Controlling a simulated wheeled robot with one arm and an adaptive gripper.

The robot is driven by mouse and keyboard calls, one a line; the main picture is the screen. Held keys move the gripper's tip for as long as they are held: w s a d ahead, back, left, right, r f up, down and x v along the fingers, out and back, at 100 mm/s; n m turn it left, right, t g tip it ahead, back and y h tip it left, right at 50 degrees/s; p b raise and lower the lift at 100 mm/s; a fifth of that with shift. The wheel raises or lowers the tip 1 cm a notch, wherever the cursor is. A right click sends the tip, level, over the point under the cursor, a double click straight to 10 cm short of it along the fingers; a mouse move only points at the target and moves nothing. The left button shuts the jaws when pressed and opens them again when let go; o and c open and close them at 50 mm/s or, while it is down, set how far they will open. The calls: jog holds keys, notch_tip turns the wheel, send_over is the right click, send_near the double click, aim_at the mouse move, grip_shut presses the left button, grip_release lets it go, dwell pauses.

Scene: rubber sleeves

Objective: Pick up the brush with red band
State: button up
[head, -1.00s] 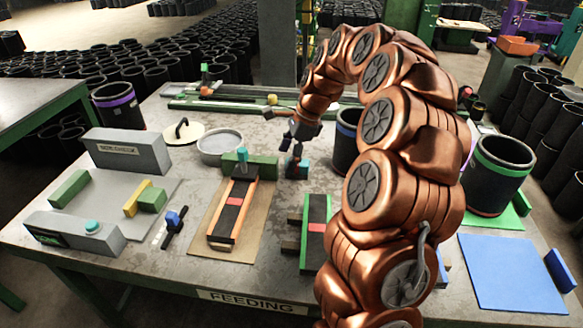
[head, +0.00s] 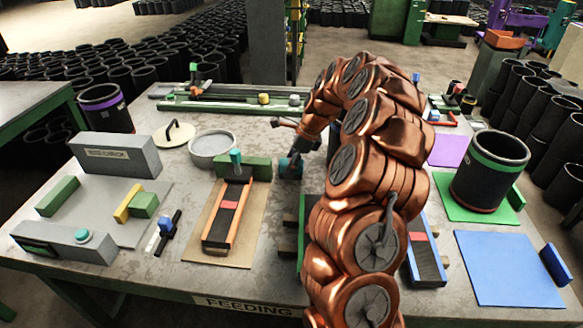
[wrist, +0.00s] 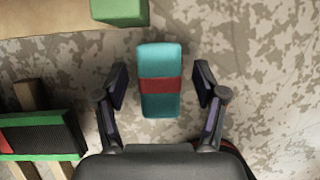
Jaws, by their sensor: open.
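The brush with the red band (wrist: 159,85) is a teal block with a dark red stripe across its middle. In the wrist view it stands between the two fingers of my gripper (wrist: 161,84), with a visible gap on each side. My gripper is open and holds nothing. In the head view my gripper (head: 292,164) is low over the table behind the middle fixtures. Only a small teal part of the brush (head: 284,168) shows there; the rest is hidden by the gripper. How far the fingers reach down around it is hard to tell.
A green block (wrist: 119,11) lies just ahead of the brush. A green-edged fixture (wrist: 42,135) lies to the left in the wrist view. A grey pan (head: 213,147) and an orange-edged fixture (head: 228,212) stand left of my arm. A green-banded sleeve (head: 489,171) stands at right.

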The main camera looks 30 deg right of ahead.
aim_at(288, 161)
jog(key=shift+x, duration=1.15)
jog(key=shift+c, duration=0.2)
jog(key=c, duration=1.3)
jog(key=shift+o, duration=0.2)
notch_tip(288, 161, up, 10)
jog(key=shift+r+b, duration=0.1)
jog(key=shift+b, duration=0.5)
